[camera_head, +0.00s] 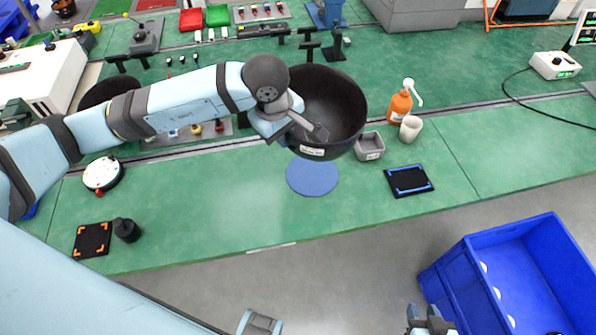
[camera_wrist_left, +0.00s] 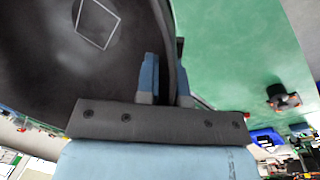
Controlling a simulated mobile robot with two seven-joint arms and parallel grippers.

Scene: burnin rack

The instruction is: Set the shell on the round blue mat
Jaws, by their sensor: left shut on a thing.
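The shell (camera_head: 338,97) is a large dark round bowl with a small white label on its outside. My left gripper (camera_head: 316,130) is shut on its near-left rim. In the left wrist view the shell (camera_wrist_left: 50,85) fills the left side, and its wall runs between the fingers of my left gripper (camera_wrist_left: 167,80). The round blue mat (camera_head: 312,178) lies flat on the green bench, below and nearer than the shell in the head view; its top edge is close to the shell's bottom. A part of my right gripper (camera_head: 432,322) shows at the bottom edge, mostly cut off.
A grey square bin (camera_head: 369,147), a white cup (camera_head: 411,128), an orange bottle (camera_head: 399,107) and a black square pad (camera_head: 409,181) stand right of the mat. A black cylinder (camera_head: 126,230) is at left. A blue crate (camera_head: 455,275) is at lower right.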

